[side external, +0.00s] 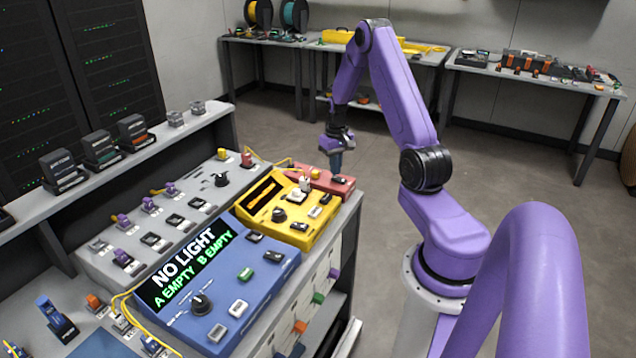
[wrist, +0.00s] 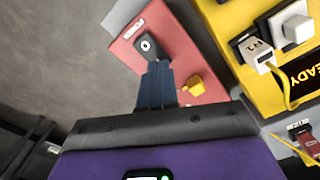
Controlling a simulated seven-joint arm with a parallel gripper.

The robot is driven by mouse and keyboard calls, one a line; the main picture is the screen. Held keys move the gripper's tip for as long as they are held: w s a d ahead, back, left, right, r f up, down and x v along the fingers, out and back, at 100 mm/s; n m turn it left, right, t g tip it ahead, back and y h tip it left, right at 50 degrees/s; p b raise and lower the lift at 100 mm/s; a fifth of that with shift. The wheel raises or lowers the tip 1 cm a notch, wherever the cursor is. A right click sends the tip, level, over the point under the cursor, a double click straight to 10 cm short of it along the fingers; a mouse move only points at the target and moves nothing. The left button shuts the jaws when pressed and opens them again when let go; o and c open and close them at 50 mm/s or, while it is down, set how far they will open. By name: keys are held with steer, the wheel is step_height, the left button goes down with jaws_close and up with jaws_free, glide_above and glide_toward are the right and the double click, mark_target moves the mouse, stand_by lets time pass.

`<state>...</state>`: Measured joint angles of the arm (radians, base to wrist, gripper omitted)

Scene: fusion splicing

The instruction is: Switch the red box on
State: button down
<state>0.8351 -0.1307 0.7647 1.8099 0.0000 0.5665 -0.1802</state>
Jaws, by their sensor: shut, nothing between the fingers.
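The red box (side external: 325,183) sits at the far end of the bench, behind the yellow box. In the wrist view its red top (wrist: 180,38) carries a black switch (wrist: 147,46) with a white ring mark, a small white label beside it and a yellow knob or plug (wrist: 194,85). My gripper (side external: 336,172) points down over the red box. In the wrist view its blue fingers (wrist: 154,68) are together and empty, with tips right at the switch's edge. I cannot tell whether they touch it. The fingers hide part of the box top.
The yellow box (side external: 288,208) stands close beside the red box, with a white plug and cable (wrist: 262,58) and a lit display on it. A blue box (side external: 215,285) reads "NO LIGHT". A grey panel (side external: 160,215) with several connectors lies left. Open floor lies right of the bench.

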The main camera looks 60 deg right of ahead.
steer(key=shift+f, duration=0.75)
stand_by(0.4)
steer(key=shift+r, duration=3.5)
